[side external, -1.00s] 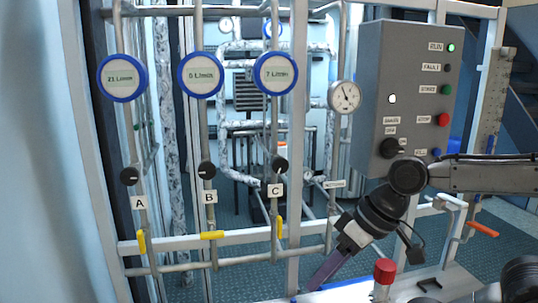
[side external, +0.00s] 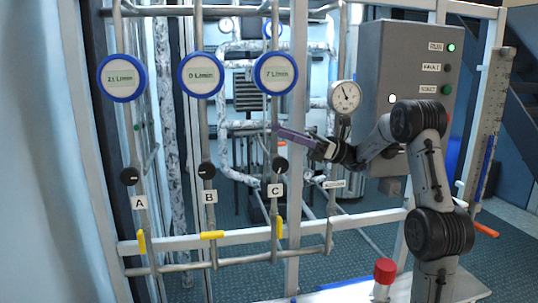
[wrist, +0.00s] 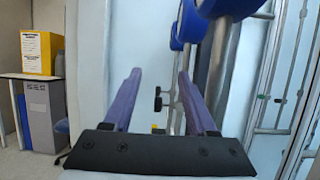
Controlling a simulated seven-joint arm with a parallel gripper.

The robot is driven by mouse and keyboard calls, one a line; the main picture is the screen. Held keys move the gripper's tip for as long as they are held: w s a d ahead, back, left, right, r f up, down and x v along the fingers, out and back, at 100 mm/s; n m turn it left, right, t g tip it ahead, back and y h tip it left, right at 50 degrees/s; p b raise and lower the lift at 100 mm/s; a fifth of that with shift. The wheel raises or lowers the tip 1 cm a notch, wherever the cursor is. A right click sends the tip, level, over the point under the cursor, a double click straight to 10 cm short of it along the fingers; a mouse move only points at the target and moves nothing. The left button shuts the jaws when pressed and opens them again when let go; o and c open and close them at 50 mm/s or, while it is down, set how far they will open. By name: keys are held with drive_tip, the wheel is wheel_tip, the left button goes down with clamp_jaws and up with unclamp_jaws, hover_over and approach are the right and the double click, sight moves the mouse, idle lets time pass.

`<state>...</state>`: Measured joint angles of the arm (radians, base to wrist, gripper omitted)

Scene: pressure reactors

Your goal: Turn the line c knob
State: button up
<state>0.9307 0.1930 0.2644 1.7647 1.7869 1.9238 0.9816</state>
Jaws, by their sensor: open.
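The line C knob (side external: 280,164) is a round black knob on the pipe above the label C (side external: 276,190). My gripper (side external: 278,130) has purple fingers that point left, close to the line C pipe and a little above the knob in the side view. I cannot tell whether they touch the pipe. In the wrist view the two fingers (wrist: 159,74) are spread apart with nothing held. Small dark knobs (wrist: 158,98) show in the gap, farther off; I cannot tell which lines they belong to.
Knobs A (side external: 130,176) and B (side external: 206,170) stand to the left. Above are round blue-rimmed flow displays, C's reading 7 L/min (side external: 276,74). Yellow handles (side external: 212,235) sit below. A pressure gauge (side external: 344,96) and grey control box (side external: 405,75) stand to the right.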

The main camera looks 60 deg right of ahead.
sight(278, 157)
drive_tip(key=shift+d+f, duration=0.2)
drive_tip(key=shift+d, duration=0.3)
drive_tip(key=shift+f, duration=0.3)
drive_tip(key=shift+m, duration=0.3)
wheel_tip(278, 157, down, 6)
drive_tip(key=x, duration=0.3)
drive_tip(key=shift+w+a, duration=0.2)
drive_tip(key=shift+a, duration=0.1)
drive_tip(key=shift+w+a+r, duration=0.35)
drive_tip(key=shift+w+a, duration=0.05)
drive_tip(key=shift+w, duration=0.05)
clamp_jaws()
